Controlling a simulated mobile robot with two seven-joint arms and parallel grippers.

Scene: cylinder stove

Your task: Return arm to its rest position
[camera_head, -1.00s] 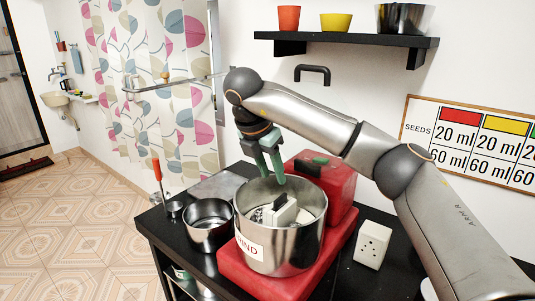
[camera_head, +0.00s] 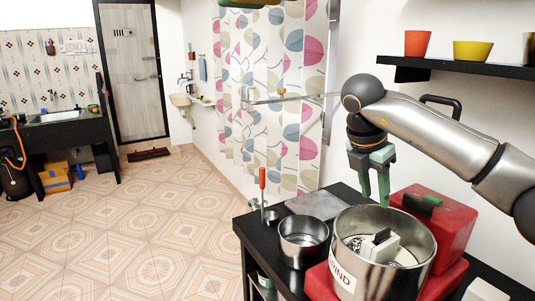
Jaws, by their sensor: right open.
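My right gripper (camera_head: 376,188) is open and empty. It points down above the back rim of a large steel pot (camera_head: 385,270) labelled with text ending in "IND". A white block with a dark top (camera_head: 379,247) lies inside the pot. The pot sits on a red machine base (camera_head: 318,284) on the black table. My right arm reaches in from the right edge. My left gripper is not in view.
A smaller steel pot (camera_head: 303,240) and a screwdriver-like tool with a red handle (camera_head: 263,190) stand left of the large pot. A red box (camera_head: 437,222) is behind it. A black shelf (camera_head: 450,67) with cups hangs above. The tiled floor (camera_head: 150,235) at left is open.

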